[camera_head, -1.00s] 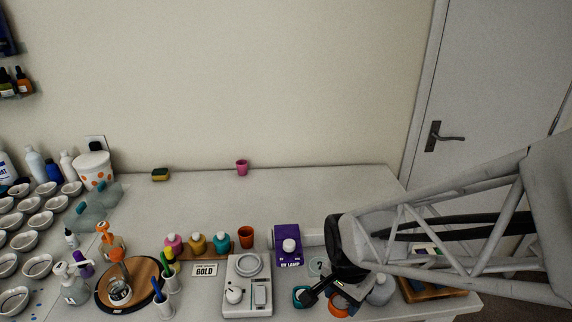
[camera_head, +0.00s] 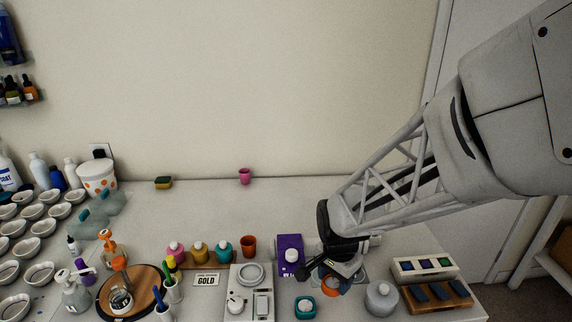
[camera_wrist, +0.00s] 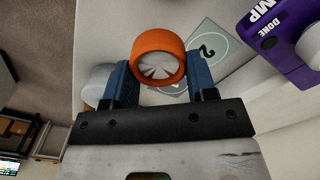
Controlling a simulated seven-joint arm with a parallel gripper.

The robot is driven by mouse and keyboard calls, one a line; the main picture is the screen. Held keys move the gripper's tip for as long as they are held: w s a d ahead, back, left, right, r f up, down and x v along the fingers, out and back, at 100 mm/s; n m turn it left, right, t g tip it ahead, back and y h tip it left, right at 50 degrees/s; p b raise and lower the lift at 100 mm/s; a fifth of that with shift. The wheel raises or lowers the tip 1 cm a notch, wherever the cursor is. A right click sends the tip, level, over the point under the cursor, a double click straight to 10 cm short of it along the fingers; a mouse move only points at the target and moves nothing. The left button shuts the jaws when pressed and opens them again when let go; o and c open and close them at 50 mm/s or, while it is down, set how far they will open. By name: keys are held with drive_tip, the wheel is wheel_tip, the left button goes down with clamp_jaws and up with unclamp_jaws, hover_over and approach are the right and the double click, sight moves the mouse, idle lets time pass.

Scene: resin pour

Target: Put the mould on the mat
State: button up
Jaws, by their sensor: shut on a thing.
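The mould appears to be the round orange cup-like piece (camera_wrist: 159,57) with a pale ribbed inside. It sits between the two blue fingers of my gripper (camera_wrist: 121,82) in the wrist view, and the fingers are shut on it. In the head view the orange piece (camera_head: 331,287) shows below my gripper (camera_head: 334,280), partly covered by it. The grey-green mat (camera_wrist: 222,46) marked with a 2 lies beyond the orange piece in the wrist view, partly covered by it. In the head view my gripper hides most of the mat. I cannot tell how high the piece is above it.
A purple UV lamp (camera_head: 289,262) stands just left of my gripper. A teal piece (camera_head: 305,308) lies in front, and a grey jar (camera_head: 381,300) stands to the right. A white tray (camera_head: 412,277) and a wooden rack (camera_head: 434,306) are farther right. The back of the table is mostly clear.

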drive_tip(key=shift+w+a+f, duration=0.15)
drive_tip(key=shift+w+f, duration=0.05)
drive_tip(key=shift+w, duration=1.65)
drive_tip(key=shift+w+a+f, duration=0.1)
drive_tip(key=shift+w+f, duration=0.05)
drive_tip(key=shift+w, duration=1.7)
drive_tip(key=shift+f, duration=1.75)
drive_tip(key=shift+f, duration=0.1)
drive_tip(key=o, duration=1)
drive_tip(key=shift+c, duration=0.2)
wheel_tip(320, 180, up, 12)
drive_tip(key=shift+s+r, duration=0.1)
drive_tip(key=shift+r, duration=0.1)
